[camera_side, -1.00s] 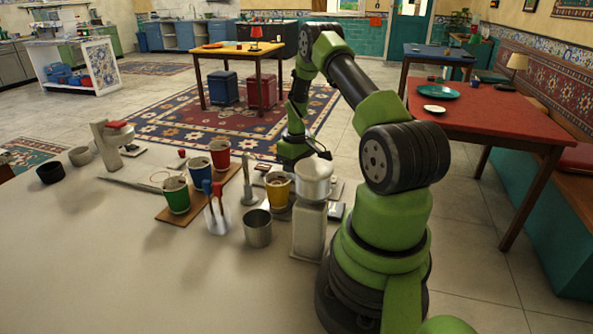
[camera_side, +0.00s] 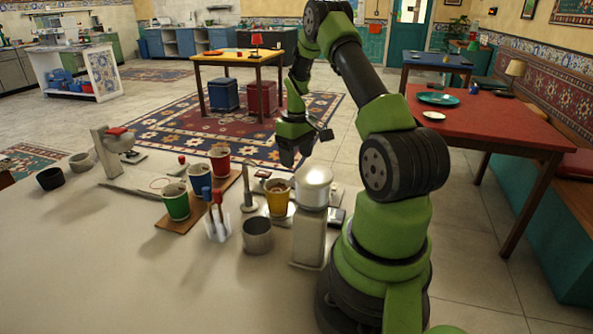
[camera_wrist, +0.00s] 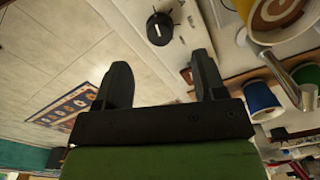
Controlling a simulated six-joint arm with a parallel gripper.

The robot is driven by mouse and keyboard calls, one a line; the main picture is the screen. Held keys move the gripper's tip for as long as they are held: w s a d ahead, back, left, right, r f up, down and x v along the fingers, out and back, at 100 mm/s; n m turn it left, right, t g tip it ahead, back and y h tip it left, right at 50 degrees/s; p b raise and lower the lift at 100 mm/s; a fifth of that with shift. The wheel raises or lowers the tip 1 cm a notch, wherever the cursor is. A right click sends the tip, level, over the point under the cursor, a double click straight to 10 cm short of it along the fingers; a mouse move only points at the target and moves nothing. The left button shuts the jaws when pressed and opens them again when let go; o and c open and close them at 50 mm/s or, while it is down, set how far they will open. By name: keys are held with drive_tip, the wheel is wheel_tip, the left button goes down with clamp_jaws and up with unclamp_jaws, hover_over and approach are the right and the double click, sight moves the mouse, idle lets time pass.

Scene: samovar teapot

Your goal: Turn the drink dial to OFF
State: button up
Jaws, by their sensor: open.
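The dial (camera_wrist: 159,28) is a round black knob on a pale surface, with a light pointer line and small marks around it. It is at the top centre of the wrist view, beyond my fingertips and apart from them. I cannot make out the letters by its marks. In the side view I cannot pick the dial out clearly among the things by the yellow cup (camera_side: 278,199). My gripper (camera_wrist: 162,70) is open and empty, its two dark fingers apart. In the side view it hangs above the far edge of the counter (camera_side: 294,150).
The yellow cup stands close to the dial, at the wrist view's upper right (camera_wrist: 243,8). A blue cup (camera_wrist: 262,102) and a metal rod are also on the right there. A dome-topped dispenser (camera_side: 308,235) stands near my base. The counter's front left is clear.

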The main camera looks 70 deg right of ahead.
drive_tip(key=shift+r, duration=1.5)
drive_tip(key=shift+r, duration=0.1)
drive_tip(key=w+a+r+t, duration=0.3)
drive_tip(key=w+a+r, duration=0.1)
drive_tip(key=a+r, duration=1.15)
drive_tip(key=s+a+r+t+y, duration=0.1)
drive_tip(key=s+a+r+t, duration=0.1)
drive_tip(key=s+a, duration=0.4)
drive_tip(key=s+a+r+t+y, duration=0.1)
drive_tip(key=s+a+r+t, duration=0.1)
drive_tip(key=s+a, duration=0.4)
drive_tip(key=a, duration=0.5)
drive_tip(key=shift+r, duration=0.15)
